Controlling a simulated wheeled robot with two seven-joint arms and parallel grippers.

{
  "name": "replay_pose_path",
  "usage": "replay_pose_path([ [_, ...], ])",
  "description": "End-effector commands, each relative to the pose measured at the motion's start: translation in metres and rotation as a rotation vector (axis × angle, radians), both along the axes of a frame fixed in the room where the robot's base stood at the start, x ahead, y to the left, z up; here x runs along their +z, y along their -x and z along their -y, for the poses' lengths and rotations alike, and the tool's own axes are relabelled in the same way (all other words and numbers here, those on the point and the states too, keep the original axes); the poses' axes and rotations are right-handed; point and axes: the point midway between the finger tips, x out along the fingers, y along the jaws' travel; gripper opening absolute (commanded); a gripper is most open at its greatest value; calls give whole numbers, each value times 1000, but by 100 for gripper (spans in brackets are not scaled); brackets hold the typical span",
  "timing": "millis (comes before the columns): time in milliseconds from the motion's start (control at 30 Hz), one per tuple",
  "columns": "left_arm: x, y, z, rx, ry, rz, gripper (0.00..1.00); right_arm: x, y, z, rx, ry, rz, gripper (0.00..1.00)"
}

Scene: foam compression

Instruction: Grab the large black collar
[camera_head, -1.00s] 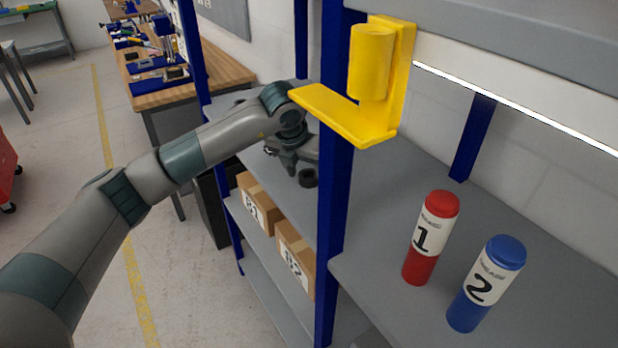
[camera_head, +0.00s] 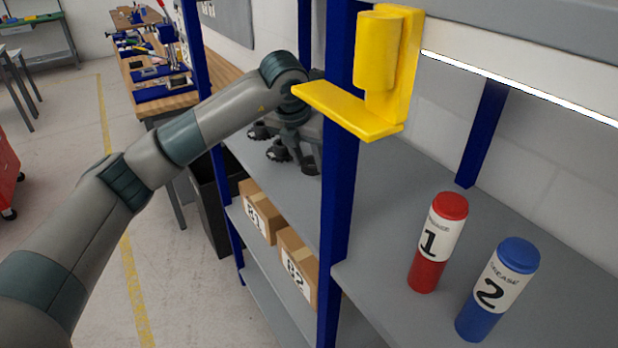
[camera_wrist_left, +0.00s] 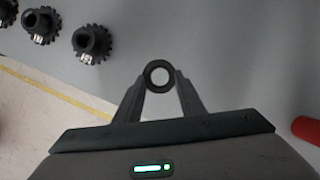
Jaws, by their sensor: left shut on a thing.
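The black collar (camera_wrist_left: 158,75) is a round ring with a bright hole, seen in the left wrist view between my left fingertips. My left gripper (camera_wrist_left: 160,82) is shut on it. In the head view, my left gripper (camera_head: 298,158) is over the grey shelf behind the blue post, partly hidden by my wrist, and a dark piece, likely the collar (camera_head: 309,166), shows at its tip. I cannot tell whether the collar touches the shelf. My right gripper is not in view.
Black gears (camera_wrist_left: 92,42) stand near the shelf edge beside my gripper. A blue post (camera_head: 338,200) and yellow bracket (camera_head: 350,112) are close to my wrist. A red tube (camera_head: 437,245) and blue tube (camera_head: 495,290) stand on the right shelf. Boxes (camera_head: 258,212) sit below.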

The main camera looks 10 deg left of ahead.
Motion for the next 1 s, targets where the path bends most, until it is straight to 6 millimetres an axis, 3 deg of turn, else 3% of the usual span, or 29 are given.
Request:
replay_pose_path([
  [100,17,-1,0,0,1,4,14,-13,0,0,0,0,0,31],
  [333,42,0,1,-1,0,0,14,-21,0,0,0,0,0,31],
  [1000,46,1,0,-8,0,-1,14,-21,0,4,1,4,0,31],
])
